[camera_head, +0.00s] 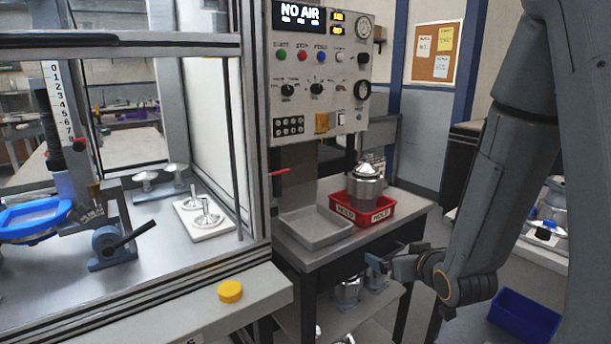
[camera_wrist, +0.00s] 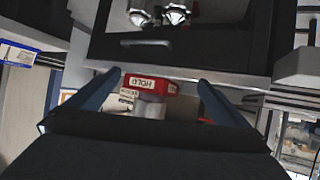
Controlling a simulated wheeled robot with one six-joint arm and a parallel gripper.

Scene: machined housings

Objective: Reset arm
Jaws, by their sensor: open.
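My gripper (camera_head: 376,262) is at the front edge of the small side table, to the right of the machine frame. It is open and nothing shows between its fingers. In the wrist view the two fingers of my gripper (camera_wrist: 158,90) stand wide apart. Beyond them is a red box with a HOLD label (camera_wrist: 160,84). In the head view a red tray (camera_head: 375,215) sits on the table with a metal housing (camera_head: 368,185) standing in it.
A grey tray (camera_head: 316,231) lies left of the red tray. A control panel (camera_head: 318,75) reading NO AIR stands behind. The machine bench (camera_head: 150,240) holds a clamp (camera_head: 110,240) and a white plate (camera_head: 204,215). More housings (camera_head: 347,290) sit below the table. A blue bin (camera_head: 524,315) is low right.

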